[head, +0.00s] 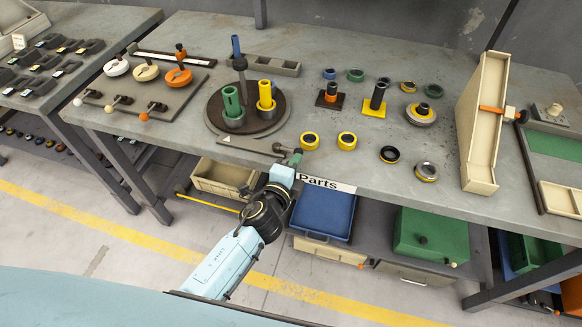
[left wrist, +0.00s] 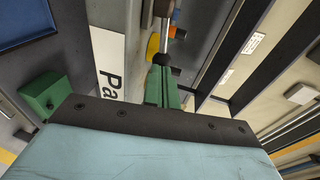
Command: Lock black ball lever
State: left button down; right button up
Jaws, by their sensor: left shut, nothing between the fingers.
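A lever with a black ball (head: 277,147) lies along a flat grey base at the table's front edge, beside the round turntable (head: 212,122). In the left wrist view the black ball (left wrist: 162,59) sits on a silver rod, right at the tips of my green fingers. My left gripper (head: 296,156) is shut and empty, close to the ball on its right. It also shows in the left wrist view (left wrist: 162,82). I cannot tell whether the fingertips touch the ball. My right gripper is not in view.
The turntable carries a green cup (head: 231,103) and a yellow cylinder (head: 266,97). Yellow rings (head: 309,140) lie to the right of the ball. A plate with several small ball-ended levers (head: 145,105) lies at the left. A tall beige frame (head: 483,125) stands at the right.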

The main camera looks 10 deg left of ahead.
pick_arm(q)
jog(key=shift+w+d, duration=0.55)
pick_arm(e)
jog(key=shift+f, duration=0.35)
pick_arm(q)
jog(key=shift+w+r, duration=0.15)
jog(key=shift+s+d, duration=0.1)
jog(key=shift+s, duration=0.15)
jog(key=s+d+r, duration=0.2)
jog(key=s, duration=1.1)
jog(key=shift+s+d+r, duration=0.15)
jog(key=shift+r, duration=0.1)
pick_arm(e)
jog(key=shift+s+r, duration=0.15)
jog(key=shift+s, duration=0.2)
